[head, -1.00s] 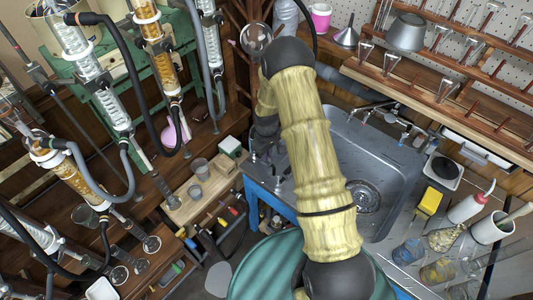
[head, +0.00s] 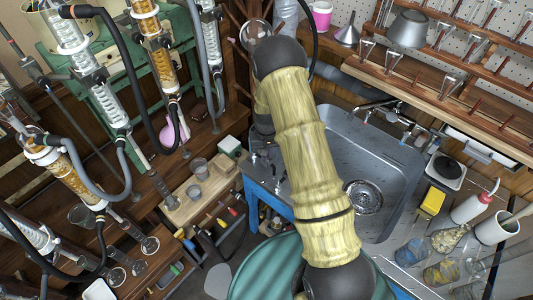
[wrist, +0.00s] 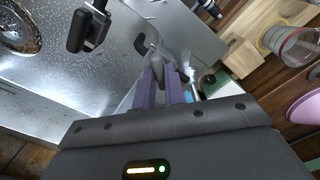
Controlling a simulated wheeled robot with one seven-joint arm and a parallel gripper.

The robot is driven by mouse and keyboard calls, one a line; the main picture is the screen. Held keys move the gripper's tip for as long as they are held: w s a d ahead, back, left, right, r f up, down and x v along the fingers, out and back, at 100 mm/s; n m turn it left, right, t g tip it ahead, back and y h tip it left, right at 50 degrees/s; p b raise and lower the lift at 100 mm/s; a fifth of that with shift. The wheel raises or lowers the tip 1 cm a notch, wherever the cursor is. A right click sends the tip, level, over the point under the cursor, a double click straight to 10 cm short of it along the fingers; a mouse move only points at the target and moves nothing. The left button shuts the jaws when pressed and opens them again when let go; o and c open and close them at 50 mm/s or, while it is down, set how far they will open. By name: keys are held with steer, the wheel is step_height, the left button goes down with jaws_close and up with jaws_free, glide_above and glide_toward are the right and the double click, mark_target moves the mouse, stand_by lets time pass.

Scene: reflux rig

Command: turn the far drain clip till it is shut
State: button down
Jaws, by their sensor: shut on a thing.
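In the wrist view my gripper (wrist: 166,82) has its two purple fingers closed on a small grey piece of a drain clip (wrist: 158,58), with a dark curved part beside it. The fingers hide most of this clip, so I cannot tell how far it is turned. A second black clip-like fitting (wrist: 88,28) stands to the left over the steel, apart from my fingers. In the head view my arm covers much of the area by the sink's left edge, and the fingertips do not show clearly there.
The steel sink (head: 400,190) lies right of my arm. Glass columns with hoses (head: 150,40) stand at the left.

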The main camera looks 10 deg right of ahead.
steer(key=shift+m, duration=0.5)
steer(key=c, duration=1.5)
jaws_free()
steer(key=shift+o, duration=0.2)
steer(key=shift+r, duration=0.2)
step_height(320, 180, up, 17)
steer(key=b, duration=0.1)
